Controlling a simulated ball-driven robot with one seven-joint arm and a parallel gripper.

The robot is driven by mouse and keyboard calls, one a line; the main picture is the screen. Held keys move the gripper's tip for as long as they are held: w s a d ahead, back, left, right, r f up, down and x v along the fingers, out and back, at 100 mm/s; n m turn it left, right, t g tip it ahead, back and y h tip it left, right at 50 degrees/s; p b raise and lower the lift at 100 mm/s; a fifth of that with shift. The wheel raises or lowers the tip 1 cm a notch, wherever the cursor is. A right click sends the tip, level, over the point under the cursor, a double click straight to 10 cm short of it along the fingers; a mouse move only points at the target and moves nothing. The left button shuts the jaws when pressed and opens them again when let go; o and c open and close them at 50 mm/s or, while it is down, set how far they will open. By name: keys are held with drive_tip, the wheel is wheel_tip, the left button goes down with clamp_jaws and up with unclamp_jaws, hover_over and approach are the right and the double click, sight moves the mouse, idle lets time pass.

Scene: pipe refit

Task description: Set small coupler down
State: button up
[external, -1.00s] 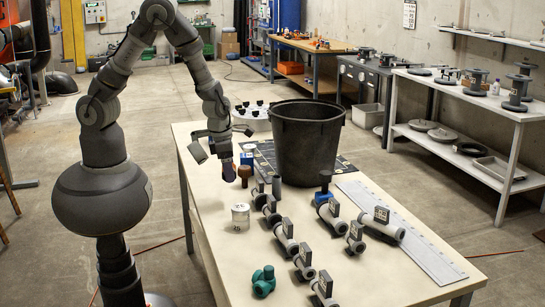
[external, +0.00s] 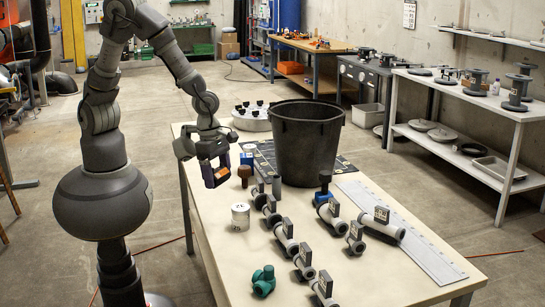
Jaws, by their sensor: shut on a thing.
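My gripper (external: 215,172) hangs over the table's left edge, above the tabletop, fingers pointing down. It is shut on a small orange-brown piece (external: 221,171), which I take for the small coupler; it is mostly hidden between the dark fingers. The piece is held in the air, left of a brown knob-topped part (external: 243,173) and above and left of a white can (external: 240,217).
The table (external: 215,275) holds a black bin (external: 305,140), several grey tagged pipe fittings (external: 285,235), a blue valve (external: 322,195), a teal fitting (external: 263,284) and a long grey strip (external: 415,240). The front left of the tabletop is clear.

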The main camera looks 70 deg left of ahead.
drive_tip(key=s+d+m, duration=0.4)
drive_tip(key=s+d, duration=0.2)
drive_tip(key=d, duration=0.1)
drive_tip(key=b, duration=0.4)
hover_over(257, 257)
drive_tip(key=f, duration=1.1)
drive_tip(key=shift+s+a+f, duration=0.15)
drive_tip(key=shift+s+a, duration=0.05)
drive_tip(key=shift+a, duration=0.1)
wheel_tip(257, 257, down, 4)
drive_tip(key=shift+w+r+b, duration=0.1)
drive_tip(key=shift+r+b, duration=0.05)
drive_tip(key=shift+b, duration=0.85)
drive_tip(key=shift+r, duration=0.15)
drive_tip(key=o, duration=1)
drive_tip(key=r+p, duration=0.1)
drive_tip(key=r, duration=0.3)
drive_tip(key=a+r+p, duration=0.1)
drive_tip(key=r+p, duration=0.1)
drive_tip(key=r, duration=0.2)
drive_tip(key=r+p, duration=0.2)
drive_tip(key=r, duration=0.2)
drive_tip(key=shift+s+a, duration=0.3)
drive_tip(key=shift+s, duration=0.1)
